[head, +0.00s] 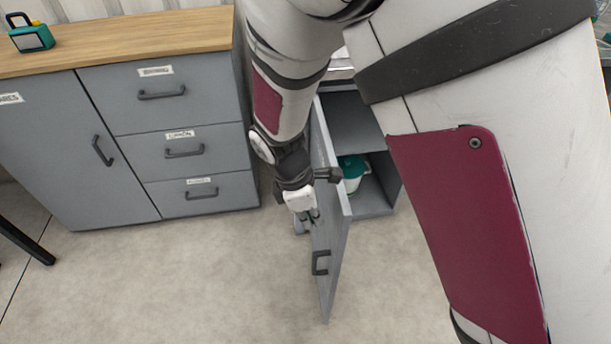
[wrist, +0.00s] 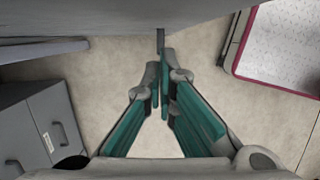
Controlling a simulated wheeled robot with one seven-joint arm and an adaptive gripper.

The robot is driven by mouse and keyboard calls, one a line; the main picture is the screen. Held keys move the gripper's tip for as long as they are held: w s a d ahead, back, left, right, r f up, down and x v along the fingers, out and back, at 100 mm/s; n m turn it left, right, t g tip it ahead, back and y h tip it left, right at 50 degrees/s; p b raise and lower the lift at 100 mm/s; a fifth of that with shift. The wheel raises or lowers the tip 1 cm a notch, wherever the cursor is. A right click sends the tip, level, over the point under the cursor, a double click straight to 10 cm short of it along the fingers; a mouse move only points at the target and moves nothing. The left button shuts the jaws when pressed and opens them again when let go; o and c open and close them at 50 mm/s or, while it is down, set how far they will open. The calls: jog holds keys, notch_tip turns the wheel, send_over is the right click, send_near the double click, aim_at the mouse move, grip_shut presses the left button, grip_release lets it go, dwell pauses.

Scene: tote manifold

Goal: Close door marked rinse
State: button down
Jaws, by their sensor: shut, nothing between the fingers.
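A grey cabinet door (head: 329,240) stands wide open, sticking out toward me from the left edge of its cabinet (head: 391,172). Its dark handle (head: 320,262) is on the outer face, near the free edge. No label reading rinse shows on this door. My gripper (head: 313,217) is at the outer, left side of the door, close to its face and behind the handle as I look; I cannot tell if it touches. In the wrist view my gripper (wrist: 160,90) has its teal fingers together, empty, below a grey panel (wrist: 190,17).
A white container with a teal lid (head: 352,170) stands inside the open cabinet. To the left is a grey cabinet with drawers (head: 195,158) and a shut door (head: 75,150). A teal case (head: 32,40) sits on its wooden top. The floor (head: 190,275) in front is clear.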

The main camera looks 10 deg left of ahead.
jog(key=shift+w+d, duration=0.2)
jog(key=shift+d, duration=0.75)
jog(key=shift+d, duration=0.1)
